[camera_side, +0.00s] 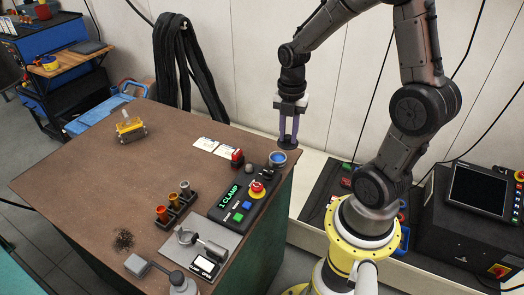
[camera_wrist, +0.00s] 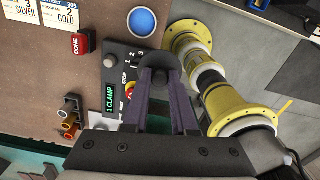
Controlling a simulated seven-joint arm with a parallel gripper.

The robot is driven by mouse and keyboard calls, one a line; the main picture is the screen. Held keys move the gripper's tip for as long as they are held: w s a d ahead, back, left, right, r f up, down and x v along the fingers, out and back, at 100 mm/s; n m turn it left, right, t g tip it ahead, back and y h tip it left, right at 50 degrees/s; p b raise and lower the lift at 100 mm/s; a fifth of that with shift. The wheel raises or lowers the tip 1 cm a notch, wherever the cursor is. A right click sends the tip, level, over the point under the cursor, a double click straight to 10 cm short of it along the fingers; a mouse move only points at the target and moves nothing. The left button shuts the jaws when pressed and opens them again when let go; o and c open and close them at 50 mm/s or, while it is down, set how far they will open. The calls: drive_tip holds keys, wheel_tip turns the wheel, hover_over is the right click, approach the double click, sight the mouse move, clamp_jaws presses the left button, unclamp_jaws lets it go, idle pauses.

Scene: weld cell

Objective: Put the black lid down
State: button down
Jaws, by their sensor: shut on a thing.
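My gripper (camera_side: 288,137) is above the table's right back corner in the side view, its fingers pointing down. It is shut on the black lid (camera_side: 287,144), a small dark disc at the fingertips. In the wrist view my gripper (camera_wrist: 174,80) holds the lid (camera_wrist: 178,62) between its two fingers, and the lid looks clear of any surface. A round pot with a blue top (camera_side: 278,158) stands on the table just below and left of the lid in the side view. The pot's blue top (camera_wrist: 142,22) also shows in the wrist view, apart from the lid.
A control panel (camera_side: 240,202) with a red emergency button and a CLAMP display lies near the pot. A red DONE block (camera_side: 237,157) and white cards (camera_side: 213,146) are to the left. The brown table (camera_side: 90,175) has free room at its middle left.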

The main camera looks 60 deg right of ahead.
drive_tip(key=w+d+f, duration=0.2)
drive_tip(key=w+f, duration=0.1)
drive_tip(key=w, duration=0.1)
drive_tip(key=w+d+f, duration=0.2)
drive_tip(key=w+f, duration=0.1)
drive_tip(key=w+d+f, duration=0.2)
drive_tip(key=w+f, duration=0.1)
drive_tip(key=w, duration=0.1)
drive_tip(key=shift+w+f, duration=0.3)
drive_tip(key=shift+w, duration=0.05)
drive_tip(key=shift+w+d+f, duration=0.1)
drive_tip(key=shift+w+f, duration=0.05)
drive_tip(key=shift+f, duration=1.6)
drive_tip(key=shift+f, duration=0.15)
drive_tip(key=c, duration=0.7)
unclamp_jaws()
